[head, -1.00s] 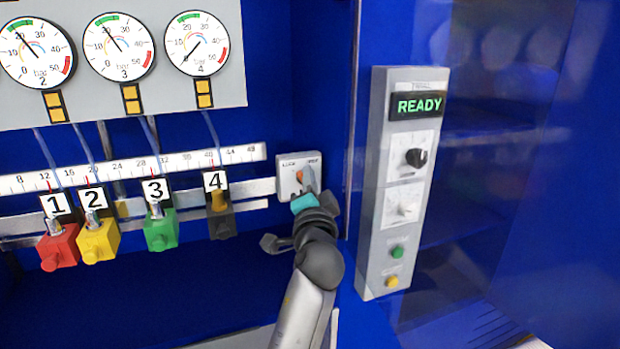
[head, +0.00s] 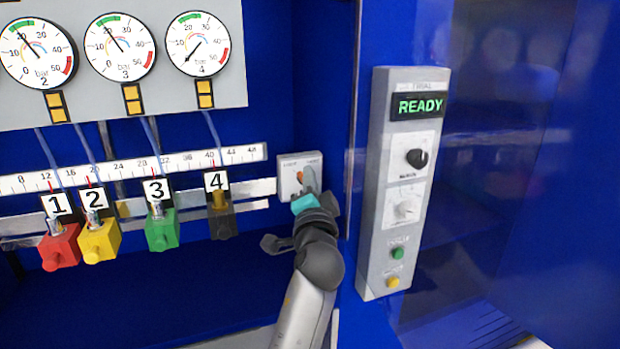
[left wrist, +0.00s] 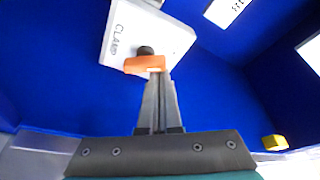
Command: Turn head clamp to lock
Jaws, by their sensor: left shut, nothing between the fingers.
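The head clamp is a small light-grey box (head: 288,187) on the blue back wall, at the right end of the rail. It carries an orange lever, which shows in the left wrist view (left wrist: 143,65) with a dark round pivot; the box there (left wrist: 120,35) reads "CLAMP". My left gripper (head: 307,180) is shut and empty. In the left wrist view its fingertips (left wrist: 157,75) are at the lever's edge, overlapping it in the picture; I cannot tell whether they touch. In the head view the gripper partly hides the lever. My right gripper is not in view.
Red (head: 60,247), yellow (head: 100,241), green (head: 161,232) and dark (head: 222,222) numbered heads hang on the rail to the left. A grey control panel (head: 376,200) showing READY stands to the right. Pressure gauges (head: 198,43) sit above. The blue floor below the heads is clear.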

